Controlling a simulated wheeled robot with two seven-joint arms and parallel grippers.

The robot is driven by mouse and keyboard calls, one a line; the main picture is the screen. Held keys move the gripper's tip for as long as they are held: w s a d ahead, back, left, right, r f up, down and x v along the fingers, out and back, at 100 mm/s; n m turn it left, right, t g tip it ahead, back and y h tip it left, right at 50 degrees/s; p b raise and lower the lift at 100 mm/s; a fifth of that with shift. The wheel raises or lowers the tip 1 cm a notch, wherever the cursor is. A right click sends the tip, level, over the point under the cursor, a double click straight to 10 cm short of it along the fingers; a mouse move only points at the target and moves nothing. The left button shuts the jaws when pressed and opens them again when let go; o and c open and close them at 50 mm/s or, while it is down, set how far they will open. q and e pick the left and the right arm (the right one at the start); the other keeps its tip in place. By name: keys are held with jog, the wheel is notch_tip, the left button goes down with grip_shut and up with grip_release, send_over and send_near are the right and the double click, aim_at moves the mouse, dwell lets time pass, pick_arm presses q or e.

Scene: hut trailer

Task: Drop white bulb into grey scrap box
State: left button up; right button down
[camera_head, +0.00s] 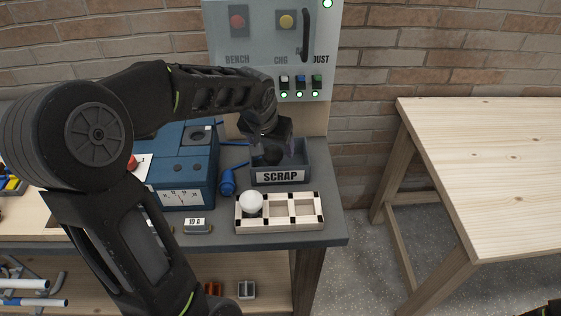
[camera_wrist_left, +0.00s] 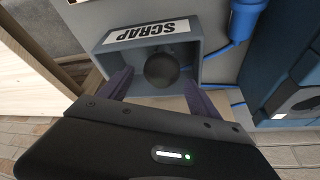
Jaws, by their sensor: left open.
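The white bulb (camera_head: 251,203) sits in the left compartment of a pale wooden tray (camera_head: 280,226) near the bench's front edge. The grey scrap box (camera_head: 280,178), labelled SCRAP, stands just behind the tray; it also shows in the left wrist view (camera_wrist_left: 205,70). A dark round bulb-like object (camera_wrist_left: 161,69) lies inside the box. My left gripper (camera_head: 274,148) is over the box, and in the left wrist view its open fingers (camera_wrist_left: 158,80) point at the box with nothing held between them. My arm hides part of the bench.
A blue meter box (camera_head: 182,170) stands left of the scrap box, with a blue plug and cable (camera_head: 228,181) between them. A 10 A block (camera_head: 198,226) lies left of the tray. A switch panel (camera_head: 270,50) is behind. A bare wooden table (camera_head: 490,150) is at right.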

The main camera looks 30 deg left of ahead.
pick_arm(q)
jog(key=v, duration=0.7)
jog(key=shift+r+b, duration=0.35)
jog(key=shift+b, duration=0.05)
jog(key=shift+s, duration=0.1)
dwell(0.5)
